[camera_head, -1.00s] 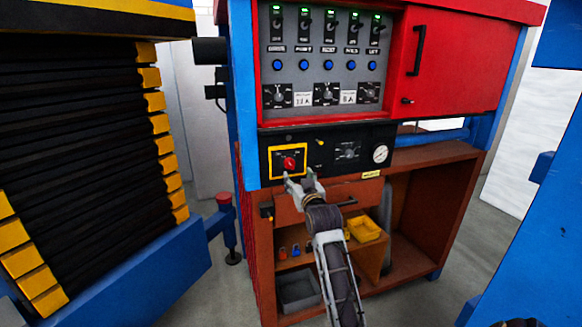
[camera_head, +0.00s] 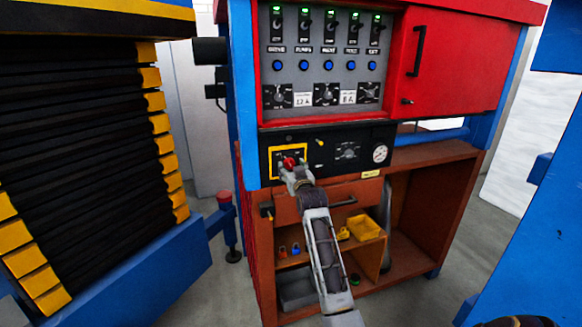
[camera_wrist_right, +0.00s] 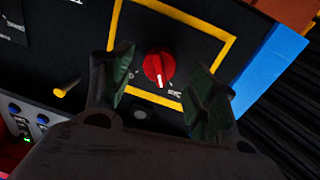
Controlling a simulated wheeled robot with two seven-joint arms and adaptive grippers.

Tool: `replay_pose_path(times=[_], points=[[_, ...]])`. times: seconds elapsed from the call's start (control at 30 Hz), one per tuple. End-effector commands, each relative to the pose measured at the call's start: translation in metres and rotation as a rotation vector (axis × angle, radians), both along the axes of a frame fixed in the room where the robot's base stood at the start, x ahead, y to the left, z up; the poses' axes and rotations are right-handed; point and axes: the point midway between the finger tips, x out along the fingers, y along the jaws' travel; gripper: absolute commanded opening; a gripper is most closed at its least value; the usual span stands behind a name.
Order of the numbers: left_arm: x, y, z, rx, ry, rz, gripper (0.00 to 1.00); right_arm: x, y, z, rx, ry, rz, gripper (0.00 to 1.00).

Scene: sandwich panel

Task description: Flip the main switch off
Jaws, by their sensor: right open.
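The main switch is a red rotary knob (camera_head: 289,163) inside a yellow square frame (camera_head: 273,174) on the black lower panel (camera_head: 325,137). In the right wrist view the red knob (camera_wrist_right: 159,68) has a white mark pointing down in the picture. My right gripper (camera_head: 293,170) is at the knob in the head view. In the right wrist view its open fingers (camera_wrist_right: 165,88) stand on either side of the knob, apart from it. Whether the fingertips reach the panel face is hard to tell. My left gripper is not in view.
Above is a grey panel (camera_head: 345,75) with several toggles and blue buttons, next to a red cabinet door (camera_head: 455,55). A gauge (camera_head: 380,153) sits right of the knob. Below is a brown shelf with a yellow bin (camera_head: 365,228). A yellow lever (camera_wrist_right: 67,88) is near the fingers.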

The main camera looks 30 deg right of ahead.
Motion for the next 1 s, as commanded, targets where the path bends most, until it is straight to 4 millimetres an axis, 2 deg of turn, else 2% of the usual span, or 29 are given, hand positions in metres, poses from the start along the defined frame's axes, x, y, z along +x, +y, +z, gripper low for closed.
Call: replay_pose_path(times=[0.3, 0.67, 0.77, 1.0], points=[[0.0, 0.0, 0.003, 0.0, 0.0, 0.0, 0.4, 0.016, -0.006, 0.0, 0.0, 0.001, 0.0, 0.59], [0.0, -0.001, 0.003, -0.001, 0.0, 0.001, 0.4, 0.018, -0.006, 0.0, 0.0, 0.0, 0.0, 0.59], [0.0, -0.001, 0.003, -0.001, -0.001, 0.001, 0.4, 0.018, -0.006, 0.0, 0.0, 0.0, 0.0, 0.48], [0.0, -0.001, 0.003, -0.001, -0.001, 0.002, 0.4, 0.017, -0.006, 0.0, 0.0, 0.0, 0.0, 0.17]])
